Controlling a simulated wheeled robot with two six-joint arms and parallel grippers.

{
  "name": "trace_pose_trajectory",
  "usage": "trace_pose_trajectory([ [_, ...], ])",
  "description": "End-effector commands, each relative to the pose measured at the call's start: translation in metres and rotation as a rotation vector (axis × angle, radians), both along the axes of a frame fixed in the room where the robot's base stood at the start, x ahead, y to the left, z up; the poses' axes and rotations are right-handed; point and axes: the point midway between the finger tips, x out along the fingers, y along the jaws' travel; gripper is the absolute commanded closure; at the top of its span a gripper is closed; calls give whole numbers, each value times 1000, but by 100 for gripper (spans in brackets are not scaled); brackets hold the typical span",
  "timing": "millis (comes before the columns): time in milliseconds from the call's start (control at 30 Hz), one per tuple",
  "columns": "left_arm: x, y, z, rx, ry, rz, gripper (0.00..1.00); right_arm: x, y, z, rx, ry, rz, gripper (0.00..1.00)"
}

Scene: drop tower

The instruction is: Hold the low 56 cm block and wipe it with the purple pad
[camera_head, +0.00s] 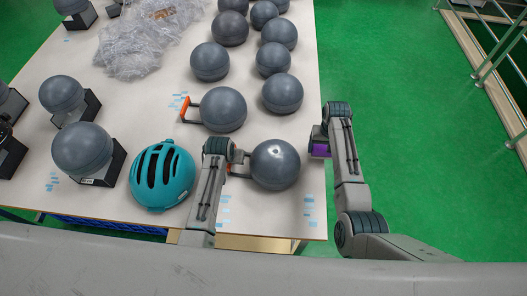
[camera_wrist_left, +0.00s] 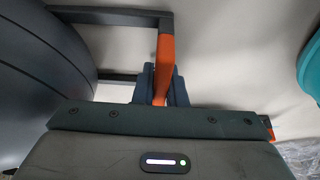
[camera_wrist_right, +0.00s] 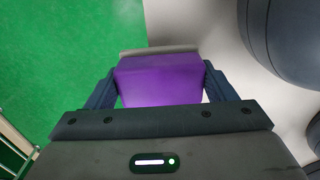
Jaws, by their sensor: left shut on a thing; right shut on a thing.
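A dark grey ball-shaped block (camera_head: 275,164) sits near the table's front right corner. A bracket with an orange grip (camera_wrist_left: 165,62) sticks out from its side. My left gripper (camera_wrist_left: 164,88) is shut on this orange grip, left of the ball in the head view; the ball (camera_wrist_left: 35,85) fills the left of the left wrist view. My right gripper (camera_head: 320,146) is shut on the purple pad (camera_wrist_right: 160,80), at the table's right edge. The pad (camera_head: 320,150) is right of the ball, with a small gap between them. The ball's underside is hidden.
A similar ball (camera_head: 222,109) with an orange handle (camera_head: 184,107) stands just behind. Several more grey balls stand farther back. A teal helmet (camera_head: 162,175) lies left of my left arm. Clear plastic wrap (camera_head: 130,48) lies at the back. Green floor (camera_head: 400,120) is open on the right.

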Motion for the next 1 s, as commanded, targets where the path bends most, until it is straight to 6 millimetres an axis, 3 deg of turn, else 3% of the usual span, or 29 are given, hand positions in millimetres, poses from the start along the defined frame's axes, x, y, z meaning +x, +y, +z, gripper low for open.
trace_pose_trajectory([
  [267,0,0,0,0,1,0,100,0,0,0,0,0,0,41],
  [300,0,0,0,0,1,0,81,0,0,0,0,0,0,41],
  [400,0,0,0,0,1,0,63,0,0,0,0,0,0,41],
  [767,-1,0,3,0,0,0,63,0,0,-1,0,0,0,41],
  [1000,-13,1,31,-2,-4,1,63,0,0,-7,0,0,0,41],
])
